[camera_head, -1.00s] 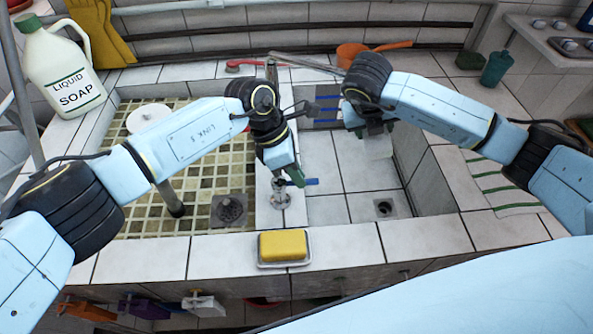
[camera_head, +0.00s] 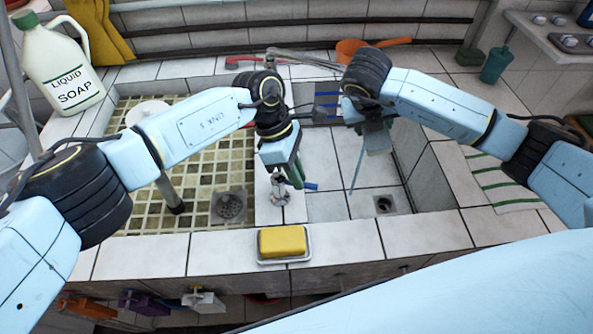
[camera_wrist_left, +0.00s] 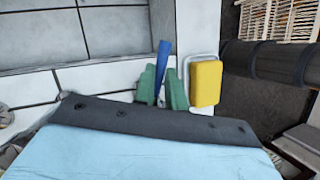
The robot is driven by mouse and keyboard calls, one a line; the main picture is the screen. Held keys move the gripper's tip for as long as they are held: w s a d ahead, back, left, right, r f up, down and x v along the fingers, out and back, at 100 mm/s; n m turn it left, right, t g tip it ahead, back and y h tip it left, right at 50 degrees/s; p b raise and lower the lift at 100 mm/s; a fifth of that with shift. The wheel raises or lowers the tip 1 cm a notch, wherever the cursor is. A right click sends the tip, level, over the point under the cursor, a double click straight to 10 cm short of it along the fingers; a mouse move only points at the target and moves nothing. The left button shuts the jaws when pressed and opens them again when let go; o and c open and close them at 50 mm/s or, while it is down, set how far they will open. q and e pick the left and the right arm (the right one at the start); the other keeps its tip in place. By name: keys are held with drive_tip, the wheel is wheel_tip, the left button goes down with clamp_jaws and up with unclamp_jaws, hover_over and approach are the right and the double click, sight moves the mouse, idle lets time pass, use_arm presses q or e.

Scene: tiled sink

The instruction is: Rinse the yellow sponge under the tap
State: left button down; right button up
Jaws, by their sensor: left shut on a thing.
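The yellow sponge (camera_head: 282,240) lies on a small white dish (camera_head: 262,259) on the tiled front ledge. It also shows in the left wrist view (camera_wrist_left: 206,83), right of my left gripper. My left gripper (camera_head: 297,180) has green fingers and is shut on the tap's blue lever (camera_head: 311,187), above the divider between the basins. In the left wrist view the blue lever (camera_wrist_left: 162,60) stands between the green fingers. A thin pale blue stream (camera_head: 357,168) falls into the right basin.
The left basin (camera_head: 215,165) has a yellow-brown tiled floor and a drain. A soap jug (camera_head: 65,75) stands at the back left. An orange ladle (camera_head: 350,48) and red brush (camera_head: 243,63) lie at the back. A green-striped cloth (camera_head: 505,185) lies on the right.

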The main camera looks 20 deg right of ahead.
use_arm(q)
drive_tip(key=c, duration=1.5)
unclamp_jaws()
drive_tip(key=shift+o, duration=0.2)
drive_tip(key=v, duration=1.2)
